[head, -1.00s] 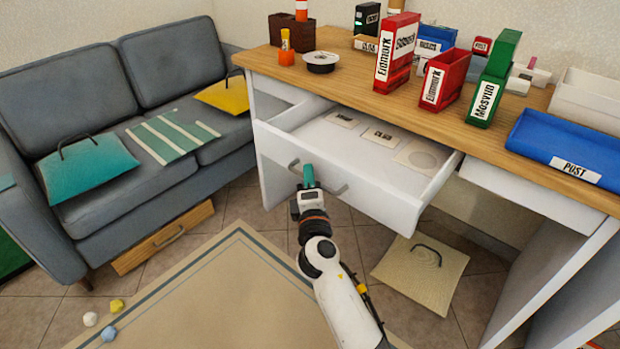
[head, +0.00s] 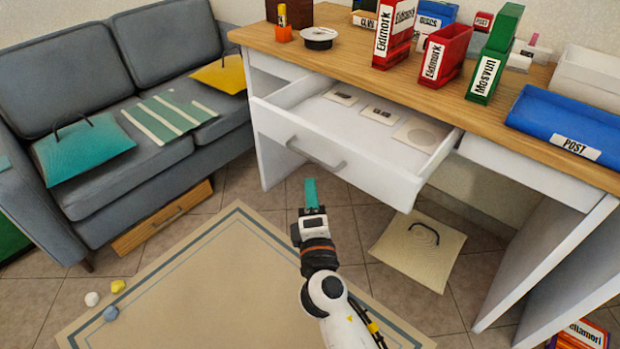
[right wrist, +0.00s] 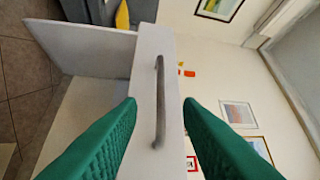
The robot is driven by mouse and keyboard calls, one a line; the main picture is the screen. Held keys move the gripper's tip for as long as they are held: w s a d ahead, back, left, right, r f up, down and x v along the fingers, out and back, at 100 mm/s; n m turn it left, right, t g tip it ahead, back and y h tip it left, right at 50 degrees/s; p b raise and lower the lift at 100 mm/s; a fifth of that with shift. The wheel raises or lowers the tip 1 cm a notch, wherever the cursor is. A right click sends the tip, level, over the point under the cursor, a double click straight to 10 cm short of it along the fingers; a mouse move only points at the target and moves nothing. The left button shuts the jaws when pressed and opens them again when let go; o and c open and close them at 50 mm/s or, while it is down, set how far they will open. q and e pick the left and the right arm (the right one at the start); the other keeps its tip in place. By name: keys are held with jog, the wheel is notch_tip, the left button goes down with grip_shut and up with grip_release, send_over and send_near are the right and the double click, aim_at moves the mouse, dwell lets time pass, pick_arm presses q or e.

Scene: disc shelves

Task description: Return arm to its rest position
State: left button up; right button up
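My right gripper (head: 311,194) is in front of the desk, apart from the drawer and below its front. In the right wrist view its two green fingers (right wrist: 160,112) are spread with nothing between them. The drawer handle (right wrist: 160,95) appears in the gap beyond them. The white drawer (head: 350,164) stands pulled out, and its grey handle (head: 316,156) is free in the head view. Flat square sleeves (head: 379,114) lie inside the drawer. My left arm is not in view.
The desk top holds red boxes (head: 443,57), a green box (head: 492,63) and a blue POST tray (head: 570,125). A grey sofa (head: 110,90) stands left. A cream cushion-like piece (head: 415,252) lies on the floor under the desk. Open floor and a rug (head: 215,290) lie in front.

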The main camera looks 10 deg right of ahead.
jog(key=shift+s+a+f, duration=0.1)
jog(key=shift+s, duration=0.45)
